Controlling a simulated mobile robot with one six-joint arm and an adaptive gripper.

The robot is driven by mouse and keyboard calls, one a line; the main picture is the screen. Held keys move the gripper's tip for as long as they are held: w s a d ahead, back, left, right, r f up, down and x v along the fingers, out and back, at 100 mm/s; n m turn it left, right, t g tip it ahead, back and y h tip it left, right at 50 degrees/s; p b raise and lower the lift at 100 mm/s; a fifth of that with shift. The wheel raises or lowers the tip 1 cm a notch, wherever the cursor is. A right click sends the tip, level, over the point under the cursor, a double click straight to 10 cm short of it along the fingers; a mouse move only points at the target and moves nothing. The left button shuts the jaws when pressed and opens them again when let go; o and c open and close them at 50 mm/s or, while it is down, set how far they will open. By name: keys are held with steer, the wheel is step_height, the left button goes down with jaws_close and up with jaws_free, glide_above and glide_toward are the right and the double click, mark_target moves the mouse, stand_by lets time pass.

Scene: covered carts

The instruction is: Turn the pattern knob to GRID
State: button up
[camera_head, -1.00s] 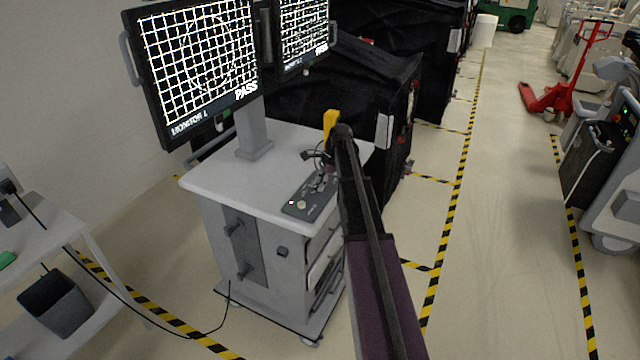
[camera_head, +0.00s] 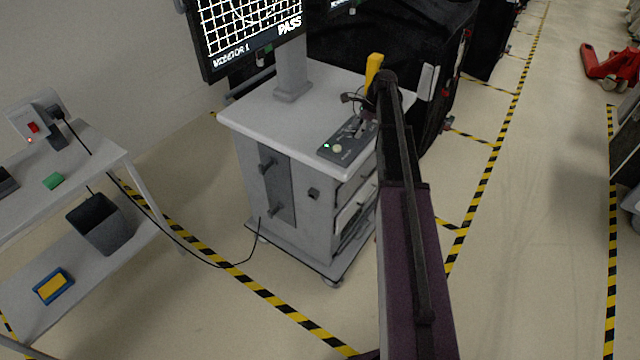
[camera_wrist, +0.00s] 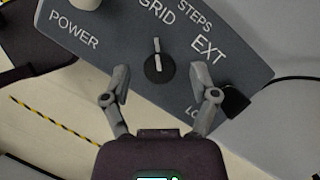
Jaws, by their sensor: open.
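The pattern knob (camera_wrist: 160,70) is a round black dial with a white pointer mark, on a dark grey control panel (camera_wrist: 105,62). In the wrist view its pointer is up, toward the GRID label (camera_wrist: 156,13). STEPS and EXT labels lie to its right, POWER to its left. My gripper (camera_wrist: 159,76) is open, one finger on each side of the knob, apart from it. In the head view the panel (camera_head: 334,153) lies on the cart top (camera_head: 262,110) with a green lamp lit; my arm hides the knob. The monitor (camera_head: 247,33) shows a white grid and PASS.
A yellow upright piece (camera_head: 373,70) stands beside my gripper. A side table (camera_head: 95,160) with a red-switch box (camera_head: 34,124) is at left. A cable (camera_head: 205,262) runs along the floor to the cart.

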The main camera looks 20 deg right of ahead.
steer(key=m, duration=0.2)
steer(key=m+t, duration=0.1)
steer(key=m, duration=0.1)
steer(key=shift+s+t+h, duration=0.2)
steer(key=shift+t+h, duration=0.1)
steer(key=m+t+h, duration=0.1)
steer(key=m, duration=0.3)
steer(key=shift+a, duration=0.15)
steer(key=shift+s+r+p, duration=0.1)
steer(key=shift+r+p, duration=0.5)
steer(key=p+v, duration=1.2)
steer(key=v, duration=0.1)
steer(key=s+a+f+n+g+h+b, duration=0.1)
steer(key=s+a+f+n+b, duration=0.4)
steer(key=s+a+n, duration=0.4)
steer(key=s+a+f+n+g+h+b, duration=0.1)
steer(key=s+a+f+n+g+b, duration=0.1)
steer(key=s+a+f+n+b, duration=0.3)
steer(key=s+a+f+n, duration=0.1)
steer(key=s+a+n, duration=0.3)
steer(key=a+n, duration=0.6)
steer(key=shift+s+f+n, duration=0.25)
steer(key=shift+s+n, duration=0.15)
steer(key=shift+n, duration=0.5)
steer(key=shift+a, duration=0.15)
